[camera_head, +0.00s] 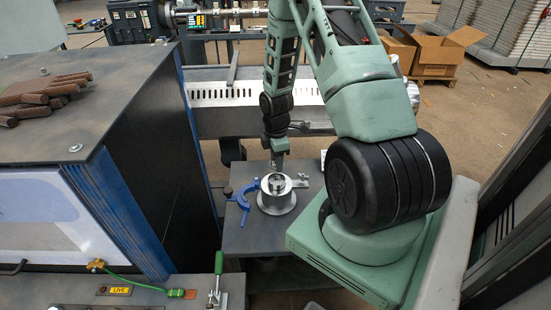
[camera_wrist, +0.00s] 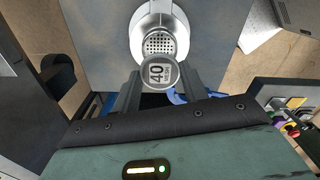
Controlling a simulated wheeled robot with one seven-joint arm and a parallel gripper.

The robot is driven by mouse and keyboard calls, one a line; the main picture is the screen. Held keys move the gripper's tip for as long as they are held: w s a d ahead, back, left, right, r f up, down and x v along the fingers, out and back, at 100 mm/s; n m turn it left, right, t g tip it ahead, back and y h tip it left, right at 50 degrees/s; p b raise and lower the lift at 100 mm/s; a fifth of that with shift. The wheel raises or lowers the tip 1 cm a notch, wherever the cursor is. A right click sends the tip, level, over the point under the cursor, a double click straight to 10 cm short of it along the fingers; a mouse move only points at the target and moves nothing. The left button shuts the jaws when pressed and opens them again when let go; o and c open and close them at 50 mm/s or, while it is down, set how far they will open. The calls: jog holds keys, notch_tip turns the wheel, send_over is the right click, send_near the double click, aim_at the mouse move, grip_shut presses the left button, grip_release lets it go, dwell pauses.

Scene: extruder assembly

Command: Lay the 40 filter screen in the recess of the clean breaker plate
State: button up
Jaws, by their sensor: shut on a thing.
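The 40 filter screen (camera_wrist: 158,74) is a small round grey disc marked "40", held between the two fingertips of my gripper (camera_wrist: 158,78). The clean breaker plate (camera_wrist: 160,43) shows just beyond it as a disc with many small holes, inside a silver round holder (camera_wrist: 142,28). The screen covers the near edge of the plate in this view; I cannot tell the height gap. In the head view my gripper (camera_head: 277,162) points down just above the holder (camera_head: 278,203) on a grey table. The screen is too small to make out there.
A blue curved tool (camera_head: 242,196) lies left of the holder on the table (camera_head: 245,238). A blue-edged cabinet (camera_head: 140,150) with brown rods (camera_head: 45,98) on top stands at left. A green-handled clamp (camera_head: 217,280) is at the front. The table's front left is clear.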

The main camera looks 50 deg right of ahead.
jog(key=shift+f+b, duration=1.95)
jog(key=shift+f, duration=1.1)
jog(key=o, duration=1)
jog(key=shift+o, duration=0.2)
jog(key=shift+r, duration=0.15)
notch_tip(320, 180, up, 7)
jog(key=p, duration=0.6)
